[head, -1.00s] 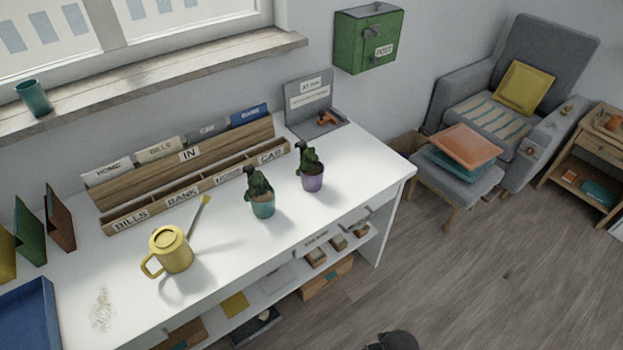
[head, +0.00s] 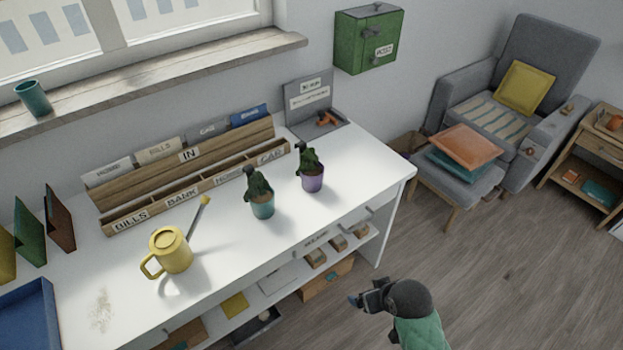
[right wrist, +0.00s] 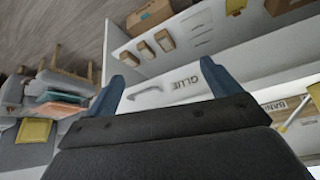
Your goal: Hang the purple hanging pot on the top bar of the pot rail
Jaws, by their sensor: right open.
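The purple hanging pot (head: 313,182) stands upright on the white desk top, holding a dark green plant with a hook-like dark top. A teal pot (head: 262,207) with a similar plant stands to its left. My right gripper (head: 357,299) is in front of the desk, over the floor, below and right of the purple pot and apart from it. The right wrist view shows its two blue fingers (right wrist: 162,85) spread with nothing between them; the desk's GLUE drawer shows beyond. I cannot make out a pot rail. My left gripper is not in view.
A yellow watering can (head: 172,250) stands left of the pots on the desk (head: 240,270). The wooden letter rack (head: 195,185) runs behind them. A green post box (head: 368,40) hangs on the wall. The desk top right of the purple pot is clear.

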